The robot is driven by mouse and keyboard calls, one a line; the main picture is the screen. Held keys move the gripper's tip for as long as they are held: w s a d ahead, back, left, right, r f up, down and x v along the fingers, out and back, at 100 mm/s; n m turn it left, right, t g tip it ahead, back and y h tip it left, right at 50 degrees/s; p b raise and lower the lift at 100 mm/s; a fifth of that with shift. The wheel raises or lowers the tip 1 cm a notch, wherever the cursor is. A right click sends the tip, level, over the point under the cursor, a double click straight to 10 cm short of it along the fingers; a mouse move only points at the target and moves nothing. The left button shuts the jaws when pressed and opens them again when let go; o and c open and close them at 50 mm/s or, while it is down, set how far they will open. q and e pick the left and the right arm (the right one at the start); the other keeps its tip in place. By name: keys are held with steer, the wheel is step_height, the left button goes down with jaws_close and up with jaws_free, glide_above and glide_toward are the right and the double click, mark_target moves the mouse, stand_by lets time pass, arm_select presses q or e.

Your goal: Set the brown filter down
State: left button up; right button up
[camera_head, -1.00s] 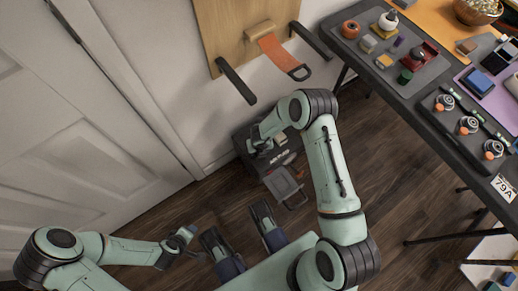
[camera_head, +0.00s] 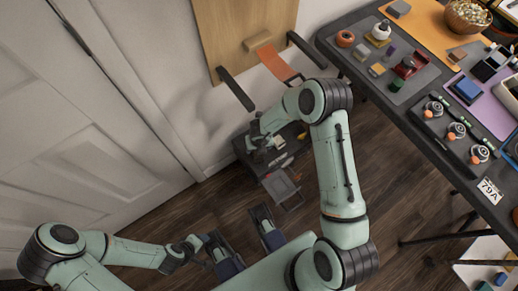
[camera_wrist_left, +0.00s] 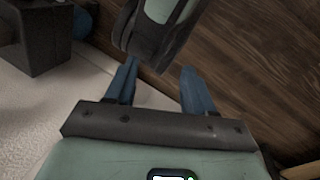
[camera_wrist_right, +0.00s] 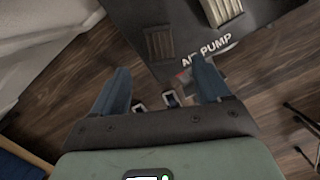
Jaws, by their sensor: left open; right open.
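A brown ribbed filter (camera_wrist_right: 160,43) lies on the dark air pump (camera_wrist_right: 180,12), left of a beige ribbed filter (camera_wrist_right: 222,8), in the right wrist view. My right gripper (camera_wrist_right: 162,76) is open, with its fingers apart on the near side of the brown filter and nothing between them. In the head view my right gripper (camera_head: 256,138) is over the pump by the wall; the brown filter is too small to tell there. My left gripper (camera_wrist_left: 159,68) is open and empty, low over the floor near my base.
A grey tray-like part (camera_head: 279,187) sits at the pump's near side. A wooden wall board (camera_head: 235,35) with dark brackets and an orange strap (camera_head: 274,62) is above. A dark table (camera_head: 410,105) with many small items stands at the right. Wooden floor is clear between.

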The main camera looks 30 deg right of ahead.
steer(key=s+a+f+n+y, duration=0.1)
steer(key=s+a+n, duration=0.1)
steer(key=s+n, duration=0.5)
steer(key=s+a+f+n+y, duration=0.1)
steer(key=s+a+n, duration=0.2)
steer(key=s+n, duration=0.4)
steer(key=s+a+f+n+g+y, duration=0.1)
steer(key=s+a+n, duration=0.2)
steer(key=n, duration=1.8)
steer(key=s, duration=0.4)
steer(key=shift+s+a+y, duration=0.2)
steer(key=shift+s+y, duration=0.15)
steer(key=shift+y, duration=0.05)
steer(key=shift+f, duration=0.1)
